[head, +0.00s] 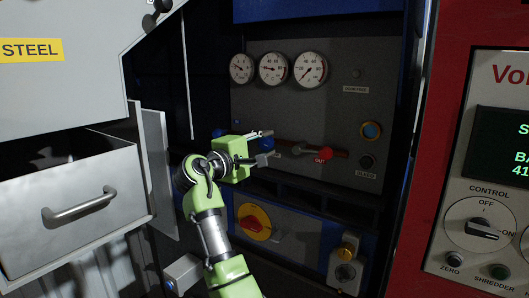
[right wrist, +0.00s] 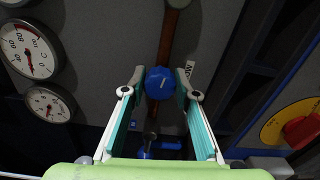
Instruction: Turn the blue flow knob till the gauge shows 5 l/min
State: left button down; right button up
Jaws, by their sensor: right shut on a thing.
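The blue flow knob (right wrist: 160,84) is on the grey panel, in front of a reddish-brown pipe in the right wrist view. My right gripper (right wrist: 160,88) is shut on the knob, with one finger on either side of it. In the head view, my right gripper (head: 266,146) points at the panel, and a bit of the blue knob (head: 268,143) shows between its fingers. Three round white gauges, left (head: 241,69), middle (head: 273,68) and right (head: 310,69), sit above it; their small print is too fine to read surely. My left gripper is out of view.
A red-ended handle (head: 325,153) sits right of my gripper. A blue-ringed button (head: 371,130) is farther right. Below are a red and yellow rotary switch (head: 253,222) and a yellow-topped fitting (head: 347,251). An open steel drawer (head: 75,195) juts out at left.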

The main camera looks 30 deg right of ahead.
jog(key=m+b, duration=0.1)
jog(key=m, duration=0.1)
jog(key=shift+m+b, duration=0.4)
jog(key=shift+r+m, duration=0.15)
jog(key=shift+m, duration=0.35)
jog(key=shift+r+b, duration=0.1)
jog(key=shift+b, duration=0.2)
jog(key=o, duration=1.1)
jog(key=shift+d, duration=0.1)
jog(key=shift+w+d+f, duration=0.15)
jog(key=shift+f, duration=0.15)
jog(key=shift+a, duration=0.55)
jog(key=v, duration=1.1)
